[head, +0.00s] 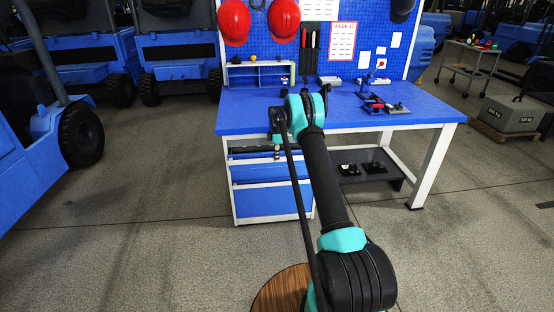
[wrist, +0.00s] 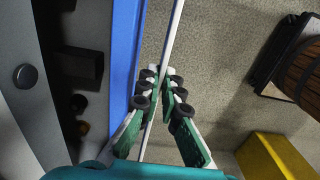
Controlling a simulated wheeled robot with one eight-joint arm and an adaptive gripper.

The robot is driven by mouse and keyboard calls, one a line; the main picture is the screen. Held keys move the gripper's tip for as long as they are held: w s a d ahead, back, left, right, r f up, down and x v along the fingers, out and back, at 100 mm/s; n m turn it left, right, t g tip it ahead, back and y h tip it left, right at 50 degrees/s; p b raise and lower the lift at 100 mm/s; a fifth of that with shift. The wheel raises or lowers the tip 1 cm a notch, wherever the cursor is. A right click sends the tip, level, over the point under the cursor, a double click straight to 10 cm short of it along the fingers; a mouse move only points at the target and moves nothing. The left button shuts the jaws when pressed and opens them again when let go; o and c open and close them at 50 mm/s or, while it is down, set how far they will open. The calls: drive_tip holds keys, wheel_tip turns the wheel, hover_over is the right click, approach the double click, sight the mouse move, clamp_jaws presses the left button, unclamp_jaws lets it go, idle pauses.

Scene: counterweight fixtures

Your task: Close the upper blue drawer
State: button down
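The upper blue drawer (head: 250,174) is under the left end of the blue workbench, and a dark gap shows above its front. In the wrist view its blue front (wrist: 125,50) runs up the picture, with the dark inside to the left and loose items in it. A thin white bar (wrist: 171,40) runs along the outer side of the front. My gripper (wrist: 161,80) is at this bar, one finger on each side of it, with little room between the fingertips. Whether they press on the bar is unclear. In the head view the gripper (head: 277,152) points down at the drawer, partly hidden by my arm.
A lower blue drawer (head: 265,201) is below. The benchtop (head: 240,118) carries a small shelf and tools, with red helmets (head: 284,20) above. In the wrist view a barrel (wrist: 301,75) and a yellow block (wrist: 275,155) are at the right. The floor before the bench is mostly free.

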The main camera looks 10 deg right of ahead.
drive_tip(key=c, duration=2)
unclamp_jaws()
drive_tip(key=shift+r, duration=0.1)
wheel_tip(320, 180, up, 12)
